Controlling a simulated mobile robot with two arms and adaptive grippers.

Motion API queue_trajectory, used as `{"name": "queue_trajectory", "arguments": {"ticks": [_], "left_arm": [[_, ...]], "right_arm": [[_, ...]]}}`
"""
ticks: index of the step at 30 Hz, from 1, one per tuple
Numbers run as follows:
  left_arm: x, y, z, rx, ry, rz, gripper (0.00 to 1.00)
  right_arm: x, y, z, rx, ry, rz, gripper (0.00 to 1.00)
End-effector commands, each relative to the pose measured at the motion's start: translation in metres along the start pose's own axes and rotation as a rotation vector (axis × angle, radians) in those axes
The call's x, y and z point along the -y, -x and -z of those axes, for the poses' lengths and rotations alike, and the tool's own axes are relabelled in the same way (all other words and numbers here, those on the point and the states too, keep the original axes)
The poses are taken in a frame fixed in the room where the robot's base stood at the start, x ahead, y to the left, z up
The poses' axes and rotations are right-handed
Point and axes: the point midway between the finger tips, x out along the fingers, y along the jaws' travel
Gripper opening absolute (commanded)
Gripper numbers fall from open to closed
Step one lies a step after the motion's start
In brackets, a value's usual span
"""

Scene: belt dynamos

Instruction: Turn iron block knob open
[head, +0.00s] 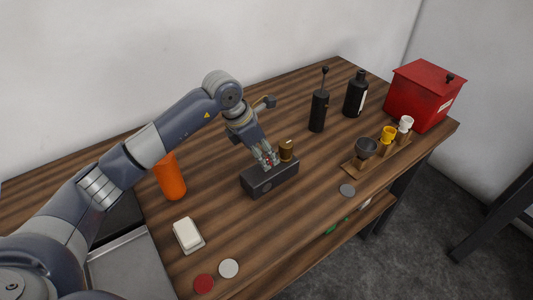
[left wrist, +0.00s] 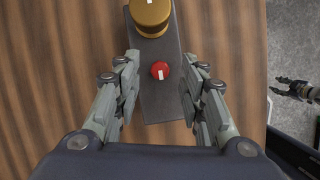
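The iron block (head: 270,183) is a dark grey box on the wooden table in the head view. It also shows in the left wrist view (left wrist: 165,103). A small red knob (left wrist: 160,70) with a white mark sits on its top, and a larger brass-coloured round piece (left wrist: 151,15) stands at its far end. My left gripper (head: 267,161) is over the block. In the left wrist view its fingers are spread on either side of the red knob, with gaps between. My right gripper (left wrist: 297,91) shows small at the right edge of the left wrist view; its opening is unclear.
An orange cylinder (head: 171,178) and a white block (head: 187,234) stand left of the iron block. A black grinder (head: 318,110), a black bottle (head: 355,93), a wooden holder (head: 357,168) with cups and a red box (head: 424,99) stand to the right. Flat discs lie near the front edge.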

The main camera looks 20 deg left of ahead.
Motion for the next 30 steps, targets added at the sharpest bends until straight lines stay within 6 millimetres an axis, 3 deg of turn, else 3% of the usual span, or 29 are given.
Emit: {"name": "queue_trajectory", "arguments": {"ticks": [6,15,20,30], "left_arm": [[0.0,-0.019,0.0,-0.001,0.0,0.0,0.38],[0.0,-0.021,0.0,0.0,0.0,-0.001,0.38],[0.0,-0.021,0.0,0.0,0.0,-0.001,0.02],[-0.001,-0.021,0.0,0.001,-0.014,0.004,0.0]], "right_arm": [[0.001,0.005,0.0,0.002,-0.001,0.001,0.4],[0.004,0.005,-0.001,0.003,-0.002,0.004,0.4],[0.004,0.005,-0.001,0.004,-0.002,0.005,0.4],[0.004,0.002,-0.002,0.004,-0.002,0.005,0.4]]}}
